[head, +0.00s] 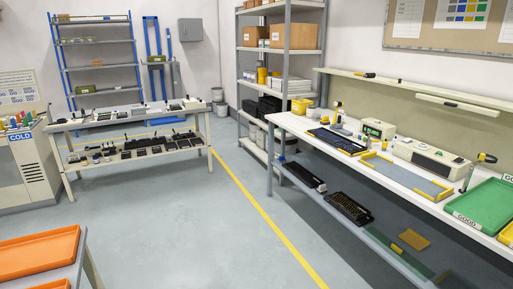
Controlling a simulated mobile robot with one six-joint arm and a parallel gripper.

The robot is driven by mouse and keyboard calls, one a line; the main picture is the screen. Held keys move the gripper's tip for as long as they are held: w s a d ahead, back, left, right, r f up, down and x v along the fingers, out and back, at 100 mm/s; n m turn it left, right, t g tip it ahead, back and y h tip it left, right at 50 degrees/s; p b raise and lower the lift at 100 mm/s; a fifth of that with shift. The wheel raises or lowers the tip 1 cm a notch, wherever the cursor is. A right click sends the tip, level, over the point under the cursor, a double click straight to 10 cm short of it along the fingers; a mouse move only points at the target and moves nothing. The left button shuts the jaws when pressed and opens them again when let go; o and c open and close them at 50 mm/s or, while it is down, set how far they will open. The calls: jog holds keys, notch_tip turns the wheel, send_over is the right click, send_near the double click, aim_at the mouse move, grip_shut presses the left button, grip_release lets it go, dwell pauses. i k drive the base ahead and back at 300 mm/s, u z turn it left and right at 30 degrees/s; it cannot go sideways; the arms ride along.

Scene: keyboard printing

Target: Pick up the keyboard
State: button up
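A flat dark object that looks like a keyboard (333,139) lies on the white workbench (290,122) at the right, beside small tools, with a yellow strip along its front. On the shelf below lies a black, ribbed, keyboard-like object (348,208). Another long dark object with a light edge (303,175) lies farther back on that shelf. All are small in the picture, so I cannot tell for sure which is the keyboard. My gripper is not in view.
A grey-blue, yellow-edged tray (405,178) and a green tray (485,207) are on the workbench. A table with dark items (140,116) stands at the back left. Orange trays (38,254) are at the front left. The grey floor (190,225) between is clear, crossed by a yellow line.

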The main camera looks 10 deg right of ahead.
aim_at(335, 139)
jog(key=z, duration=0.25)
jog(key=i, duration=0.85)
jog(key=z, duration=0.35)
jog(key=i, duration=1.1)
jog(key=z, duration=0.25)
